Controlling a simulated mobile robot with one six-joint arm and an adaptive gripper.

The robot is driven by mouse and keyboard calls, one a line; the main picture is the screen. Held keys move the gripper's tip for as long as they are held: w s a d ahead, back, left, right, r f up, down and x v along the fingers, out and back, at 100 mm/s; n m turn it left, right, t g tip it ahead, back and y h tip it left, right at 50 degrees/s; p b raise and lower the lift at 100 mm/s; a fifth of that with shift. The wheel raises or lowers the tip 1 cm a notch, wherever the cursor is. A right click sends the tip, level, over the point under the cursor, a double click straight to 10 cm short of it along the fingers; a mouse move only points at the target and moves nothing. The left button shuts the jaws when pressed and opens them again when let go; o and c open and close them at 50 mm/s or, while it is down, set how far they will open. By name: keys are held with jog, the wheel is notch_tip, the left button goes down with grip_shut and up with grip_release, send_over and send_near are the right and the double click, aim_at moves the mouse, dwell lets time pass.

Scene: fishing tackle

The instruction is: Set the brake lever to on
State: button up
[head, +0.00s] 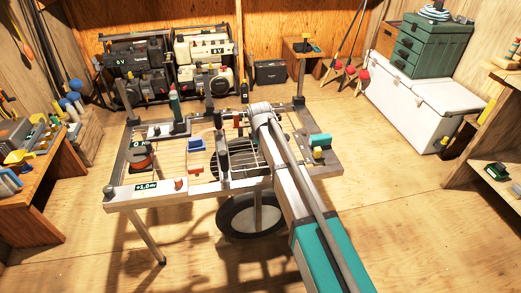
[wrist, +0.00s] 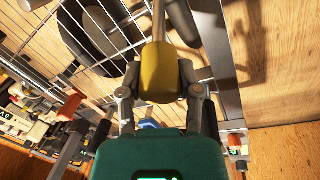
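In the wrist view, a yellow grip (wrist: 160,75) sits on a thin pale rod that runs up out of the picture; it looks like the brake lever's handle. My gripper (wrist: 160,82) has one grey finger on each side of the grip, and both appear to touch it. The lever's base and any on or off mark cannot be made out. In the head view, my arm reaches over the metal cart (head: 150,198), and its grey wrist end is above the cart's rack. The gripper's fingers and the held grip are hidden there.
A black wheel (head: 250,216) is under the cart. Benches stand left and right. A white cooler (head: 415,105) is at the right; open floor surrounds the cart.

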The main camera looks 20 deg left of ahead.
jog(key=shift+s, duration=0.1)
grip_shut()
jog(key=shift+a, duration=0.3)
jog(key=shift+d, duration=0.25)
jog(key=shift+s, duration=0.1)
